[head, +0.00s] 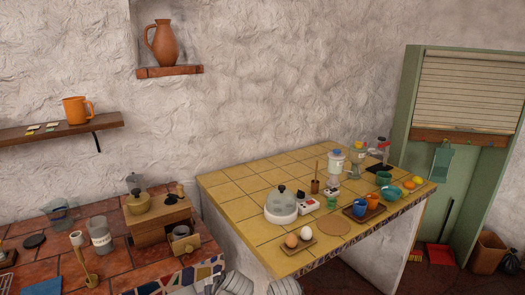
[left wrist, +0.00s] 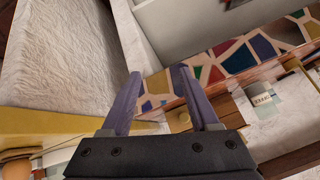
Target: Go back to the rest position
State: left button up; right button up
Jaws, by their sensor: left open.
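My left gripper (left wrist: 157,72) shows in the left wrist view, with its two purple-grey fingers spread apart. No object is visible between the fingers. The mosaic edge of the counter (left wrist: 228,55) lies beyond and to the right of the fingertips. In the head view I cannot make out either gripper; only grey parts, probably of my own arms, show at the bottom edge. My right gripper is not in view.
The red-tiled counter (head: 107,204) holds a wooden drawer box (head: 150,236) and a glass jar (head: 100,237). The yellow-tiled counter (head: 235,200) holds a white-based cooker (head: 281,206), two eggs on a board, cups and bowls. A gap separates the counters.

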pick_arm(q)
jog(key=s+d+f+m+g+h+p, duration=0.1)
jog(key=s+d+m+g+h, duration=0.3)
jog(key=s+d, duration=0.6)
jog(key=s+f+m+g, duration=0.1)
jog(key=s+m+g, duration=0.1)
jog(key=m, duration=0.1)
jog(key=shift+s+f, duration=0.25)
jog(key=shift+f, duration=0.15)
